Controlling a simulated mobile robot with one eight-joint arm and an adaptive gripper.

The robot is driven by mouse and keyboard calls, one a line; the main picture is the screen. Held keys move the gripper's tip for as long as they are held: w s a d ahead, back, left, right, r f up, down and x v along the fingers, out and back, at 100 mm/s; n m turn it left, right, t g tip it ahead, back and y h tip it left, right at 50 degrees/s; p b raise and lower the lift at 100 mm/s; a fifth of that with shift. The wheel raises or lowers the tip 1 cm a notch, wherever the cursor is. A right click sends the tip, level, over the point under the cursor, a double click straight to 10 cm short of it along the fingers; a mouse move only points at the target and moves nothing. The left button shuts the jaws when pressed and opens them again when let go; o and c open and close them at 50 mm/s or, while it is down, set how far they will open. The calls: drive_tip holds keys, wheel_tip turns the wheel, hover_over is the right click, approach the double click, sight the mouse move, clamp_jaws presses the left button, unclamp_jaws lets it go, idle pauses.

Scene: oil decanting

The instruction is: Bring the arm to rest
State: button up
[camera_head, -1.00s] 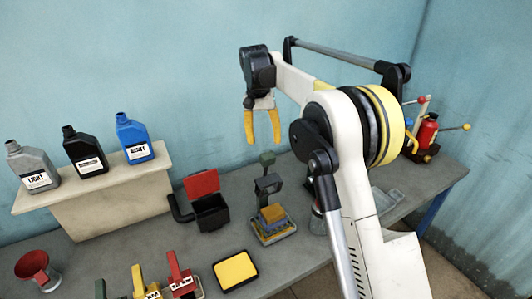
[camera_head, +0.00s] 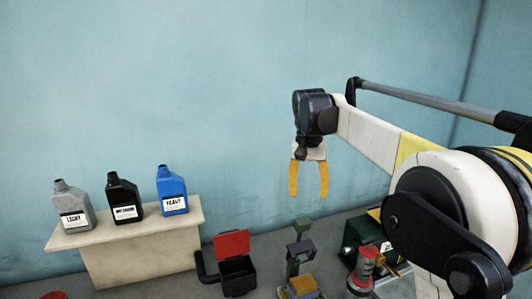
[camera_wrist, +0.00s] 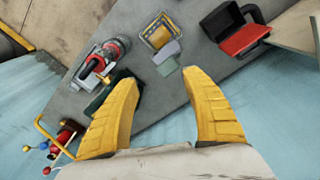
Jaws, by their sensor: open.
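My gripper (camera_head: 308,180) hangs in the air above the back of the bench, its two yellow fingers pointing down. The fingers are apart with nothing between them. In the wrist view the open gripper (camera_wrist: 165,110) shows with bench things beyond its tips. My arm reaches in from the right of the head view and is raised clear of the bench. Nothing touches the fingers.
A shelf (camera_head: 130,235) at left holds a grey bottle (camera_head: 73,205), a black bottle (camera_head: 124,199) and a blue bottle (camera_head: 172,191). An open black box with red lid (camera_head: 232,245) stands beside it. A red-topped lantern-like item (camera_head: 363,268) stands at right.

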drive_tip(key=s+d+f+n+t+b, duration=0.1)
drive_tip(key=s+f+t+b, duration=0.15)
drive_tip(key=s, duration=0.55)
drive_tip(key=s+d+f+t+b, duration=0.15)
drive_tip(key=s+f, duration=0.25)
drive_tip(key=s, duration=0.4)
drive_tip(key=s+d+f+n+t+b, duration=0.1)
drive_tip(key=s+f+b, duration=0.2)
drive_tip(key=s, duration=0.5)
drive_tip(key=s+d+f+t+b, duration=0.1)
drive_tip(key=s+f+b, duration=0.1)
drive_tip(key=s+f, duration=0.6)
drive_tip(key=shift+f+n+t+y+b, duration=0.3)
drive_tip(key=shift+f+y+b, duration=0.1)
drive_tip(key=shift+f, duration=0.1)
